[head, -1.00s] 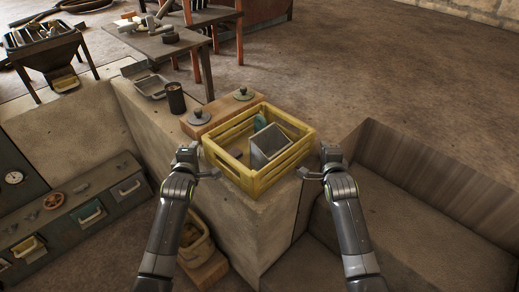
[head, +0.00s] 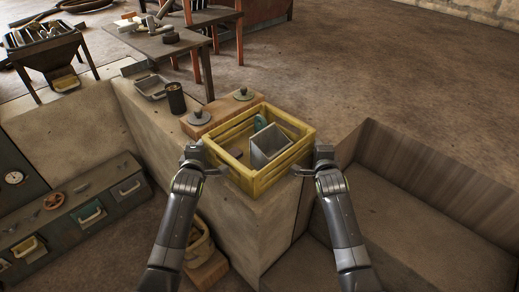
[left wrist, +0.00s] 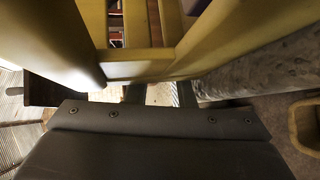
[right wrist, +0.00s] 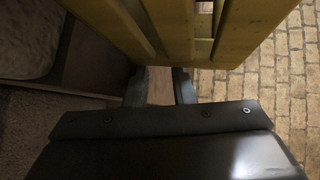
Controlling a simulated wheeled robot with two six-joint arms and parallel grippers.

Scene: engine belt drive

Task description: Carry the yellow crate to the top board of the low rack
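The yellow slatted crate (head: 262,182) stands on the concrete ledge (head: 262,225) in the middle of the head view. It holds a grey metal box (head: 270,147), a teal item (head: 261,122) and a small dark piece. My left gripper (head: 214,171) is at its left side and my right gripper (head: 298,172) at its right side. In the left wrist view (left wrist: 159,94) and right wrist view (right wrist: 160,88), each gripper's fingers stand apart with a gap between them. I cannot make out the low rack for certain.
A wooden block with two knobbed lids (head: 222,112) lies just behind the crate. A dark can (head: 176,98) and a metal tray (head: 152,87) stand farther along the ledge. A drawer unit (head: 80,212) is at the left. Open floor (head: 400,80) lies at the back right.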

